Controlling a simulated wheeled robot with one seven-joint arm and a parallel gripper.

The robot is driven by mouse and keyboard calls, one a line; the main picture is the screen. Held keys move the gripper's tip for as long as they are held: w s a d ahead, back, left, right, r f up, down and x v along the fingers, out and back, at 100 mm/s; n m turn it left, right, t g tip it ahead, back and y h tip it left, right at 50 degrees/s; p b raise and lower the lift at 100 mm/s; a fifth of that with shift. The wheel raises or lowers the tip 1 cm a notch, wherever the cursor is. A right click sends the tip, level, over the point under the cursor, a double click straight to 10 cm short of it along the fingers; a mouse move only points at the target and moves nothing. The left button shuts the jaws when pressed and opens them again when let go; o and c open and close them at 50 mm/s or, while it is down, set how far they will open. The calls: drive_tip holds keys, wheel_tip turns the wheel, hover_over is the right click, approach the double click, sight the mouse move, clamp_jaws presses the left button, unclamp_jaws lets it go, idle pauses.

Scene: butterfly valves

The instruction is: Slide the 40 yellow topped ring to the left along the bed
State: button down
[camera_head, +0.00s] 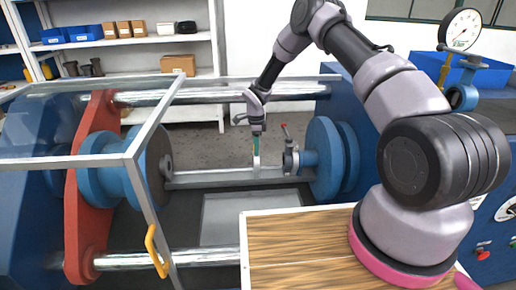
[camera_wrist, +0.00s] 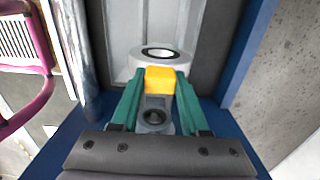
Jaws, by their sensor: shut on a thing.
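In the wrist view, the yellow top (camera_wrist: 160,78) of the ring sits between the green fingers of my gripper (camera_wrist: 160,84), which are shut on it. A pale round face with a dark opening (camera_wrist: 160,53) shows just beyond the yellow top. In the head view, my gripper (camera_head: 257,143) points down over the bed (camera_head: 208,178), with a thin, pale, upright piece of the ring (camera_head: 257,162) below the fingertips. The number on the ring cannot be read.
A blue flange (camera_head: 324,158) and a fitting with a red-tipped lever (camera_head: 290,158) stand close on the right. A red plate (camera_head: 92,190) with blue flanges (camera_head: 122,168) is on the left. The bed between ring and left flange looks clear. A clear framed guard (camera_head: 75,160) stands in front at left.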

drive_tip(key=shift+a, duration=2.05)
drive_tip(key=shift+a, duration=2.5)
drive_tip(key=shift+a, duration=2.35)
drive_tip(key=shift+c, duration=1.6)
unclamp_jaws()
